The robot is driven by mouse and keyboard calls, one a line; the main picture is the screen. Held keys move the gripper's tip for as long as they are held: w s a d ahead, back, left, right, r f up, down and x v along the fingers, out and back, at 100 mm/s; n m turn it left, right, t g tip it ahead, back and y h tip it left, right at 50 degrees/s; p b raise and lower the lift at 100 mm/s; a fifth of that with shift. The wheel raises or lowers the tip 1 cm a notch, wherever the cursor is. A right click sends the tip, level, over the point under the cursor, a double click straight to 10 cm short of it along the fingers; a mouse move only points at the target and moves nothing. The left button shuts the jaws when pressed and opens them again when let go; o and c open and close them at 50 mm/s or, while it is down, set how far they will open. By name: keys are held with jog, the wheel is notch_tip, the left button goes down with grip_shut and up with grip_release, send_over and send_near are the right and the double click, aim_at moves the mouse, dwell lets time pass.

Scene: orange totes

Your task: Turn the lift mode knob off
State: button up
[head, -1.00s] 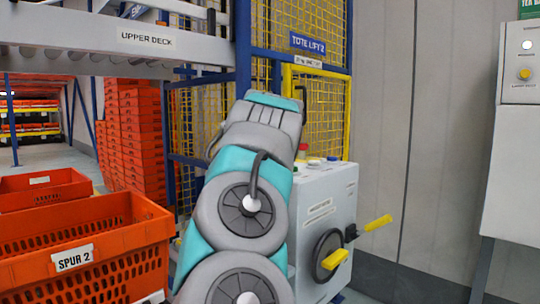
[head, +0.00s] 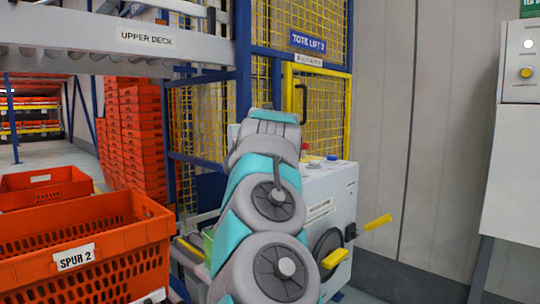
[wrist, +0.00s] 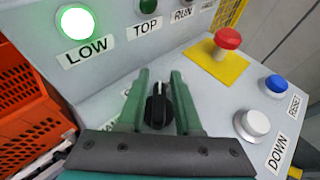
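The lift mode knob (wrist: 158,108) is a black rotary knob with a pale pointer line, on the sloped grey control panel in the wrist view. Its line points about straight up in the picture, towards the upright panel. My gripper (wrist: 160,76) has its two green fingers apart, one on each side of the knob. I cannot tell whether either finger touches it. The lettering by the left finger is mostly covered. In the head view my arm hides the knob and my gripper; the grey control box (head: 327,190) shows beside the arm.
A lit green LOW lamp (wrist: 76,22) is on the upright panel. A red mushroom button (wrist: 227,40) on a yellow plate, a blue RESET button (wrist: 275,84) and a white DOWN button (wrist: 254,123) lie right of the knob. An orange SPUR 2 tote (head: 110,235) stands left of my arm.

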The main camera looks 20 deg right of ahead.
grip_shut()
dwell(0.5)
jog(key=n+y+b, duration=0.1)
jog(key=n+y, duration=0.1)
jog(key=n+t+y, duration=0.1)
jog(key=y, duration=0.1)
jog(key=shift+a+f+n+b, duration=0.15)
jog(key=shift+a+n+b, duration=0.05)
jog(key=shift+n+b, duration=0.2)
jog(key=n+y, duration=0.2)
jog(key=shift+a+r+y, duration=0.2)
jog(key=shift+y, duration=0.2)
jog(key=shift+a+n+g+y, duration=0.25)
jog(key=shift+n+g+y, duration=0.25)
jog(key=shift+n+y, duration=0.95)
jog(key=shift+p, duration=0.3)
jog(key=shift+o, duration=1.4)
grip_release()
